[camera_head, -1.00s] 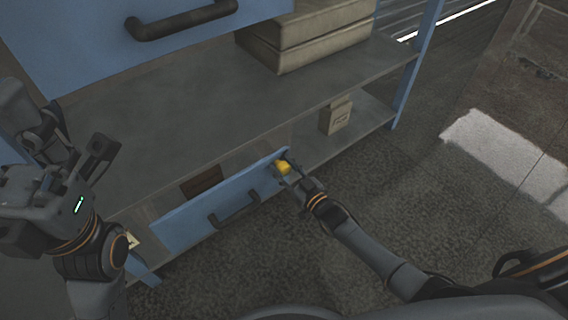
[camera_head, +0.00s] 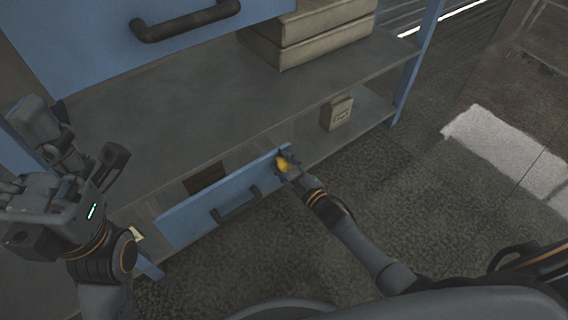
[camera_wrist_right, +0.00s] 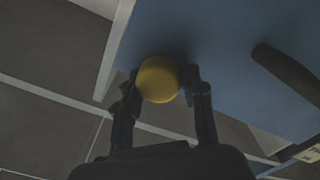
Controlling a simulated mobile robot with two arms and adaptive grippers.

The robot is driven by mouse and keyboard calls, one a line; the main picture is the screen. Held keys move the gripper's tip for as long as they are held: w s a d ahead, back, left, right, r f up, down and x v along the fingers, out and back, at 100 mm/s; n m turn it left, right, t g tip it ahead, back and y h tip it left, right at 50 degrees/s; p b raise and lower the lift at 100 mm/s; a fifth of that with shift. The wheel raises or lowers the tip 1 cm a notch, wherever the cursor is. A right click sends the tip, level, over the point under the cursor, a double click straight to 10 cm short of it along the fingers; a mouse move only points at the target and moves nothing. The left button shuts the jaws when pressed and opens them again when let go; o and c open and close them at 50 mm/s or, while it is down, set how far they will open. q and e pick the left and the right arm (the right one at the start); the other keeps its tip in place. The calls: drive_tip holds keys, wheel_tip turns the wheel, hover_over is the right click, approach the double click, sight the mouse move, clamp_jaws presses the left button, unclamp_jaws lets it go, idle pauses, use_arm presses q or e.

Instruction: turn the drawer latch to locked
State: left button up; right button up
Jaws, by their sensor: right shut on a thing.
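The yellow drawer latch (camera_head: 283,163) sits at the right end of the low blue drawer front (camera_head: 185,221). In the right wrist view the latch (camera_wrist_right: 158,79) is a round yellow knob against the blue panel. My right gripper (camera_head: 287,168) is shut on it, with one finger on each side in the right wrist view (camera_wrist_right: 160,95). The latch's turned angle cannot be read clearly. The drawer's dark handle (camera_head: 236,204) is left of the latch. My left gripper (camera_head: 92,157) is raised at the left, fingers apart and empty.
A small tan box (camera_head: 337,113) stands on the lower shelf, right of the drawer. Large beige boxes (camera_head: 310,35) rest on the shelf above. A larger blue drawer (camera_head: 90,40) with a dark handle is at the upper left. The carpet (camera_head: 300,240) in front is clear.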

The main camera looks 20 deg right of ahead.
idle(0.4)
drive_tip(key=o, duration=1.2)
drive_tip(key=v, duration=1.2)
